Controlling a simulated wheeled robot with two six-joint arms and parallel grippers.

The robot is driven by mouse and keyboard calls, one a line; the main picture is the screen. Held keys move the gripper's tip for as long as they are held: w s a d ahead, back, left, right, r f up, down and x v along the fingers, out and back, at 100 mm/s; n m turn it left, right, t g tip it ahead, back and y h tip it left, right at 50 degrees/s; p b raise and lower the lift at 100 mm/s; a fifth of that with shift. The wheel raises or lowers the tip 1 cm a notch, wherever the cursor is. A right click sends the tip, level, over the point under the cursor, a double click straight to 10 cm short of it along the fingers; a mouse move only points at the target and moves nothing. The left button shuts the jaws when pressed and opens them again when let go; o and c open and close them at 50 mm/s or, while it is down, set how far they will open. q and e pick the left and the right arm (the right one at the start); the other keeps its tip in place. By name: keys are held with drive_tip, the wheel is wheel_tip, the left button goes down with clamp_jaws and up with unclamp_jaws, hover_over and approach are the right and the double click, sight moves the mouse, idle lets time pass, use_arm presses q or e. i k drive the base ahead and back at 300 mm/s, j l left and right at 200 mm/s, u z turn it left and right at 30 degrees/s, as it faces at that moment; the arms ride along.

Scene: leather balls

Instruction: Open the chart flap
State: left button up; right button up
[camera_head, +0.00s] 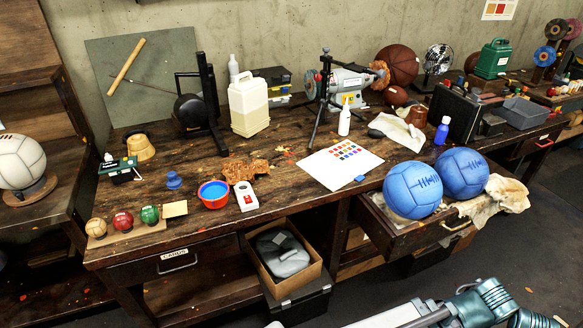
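The colour chart (340,163) is a white sheet lying on the wooden workbench, right of its middle. Rows of small coloured squares show on its upper part, and its lower part is blank white. A small blue tab (360,178) sits at its lower right edge. I cannot tell from this view where the flap's fold runs. A teal and white part of my own arm shows at the bottom right, below and well apart from the chart. No gripper fingers show in the picture.
Two blue balls (412,190) rest over an open drawer (405,236) right of the chart. A black tripod (323,95) and a white bottle (344,121) stand behind it. A white-and-red device (246,196) and an orange-rimmed bowl (213,195) lie to its left.

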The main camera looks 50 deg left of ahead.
sight(330, 171)
drive_tip(key=j+u, duration=0.1)
drive_tip(key=u, duration=1.4)
